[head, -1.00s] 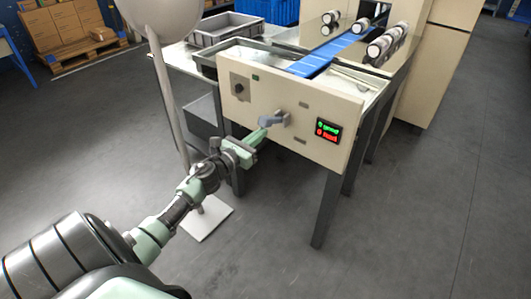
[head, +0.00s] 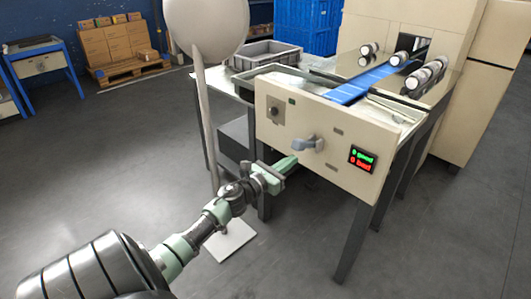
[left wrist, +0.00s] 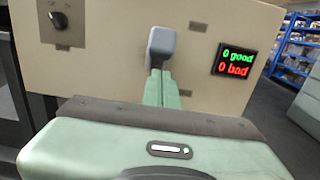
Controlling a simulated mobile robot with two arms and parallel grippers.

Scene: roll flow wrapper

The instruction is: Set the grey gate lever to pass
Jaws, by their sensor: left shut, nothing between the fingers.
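The grey gate lever (head: 303,144) sits on the front panel of the cream machine, left of the display. In the head view its handle sticks out to the left. In the left wrist view the lever (left wrist: 161,45) stands just beyond my fingertips. My left gripper (head: 289,161) is shut and empty, its green fingers pointing at the panel just below the lever. In the left wrist view the shut fingers (left wrist: 161,76) end right under the lever; I cannot tell whether they touch it. My right gripper is not in view.
The display (head: 362,159) reads 0 good, 0 bad. A dark knob (head: 274,116) is at the panel's left. Small plates (left wrist: 197,27) lie above and below, right of the lever. A blue belt (head: 365,82) runs on top. A pale stand (head: 207,125) rises left of the machine.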

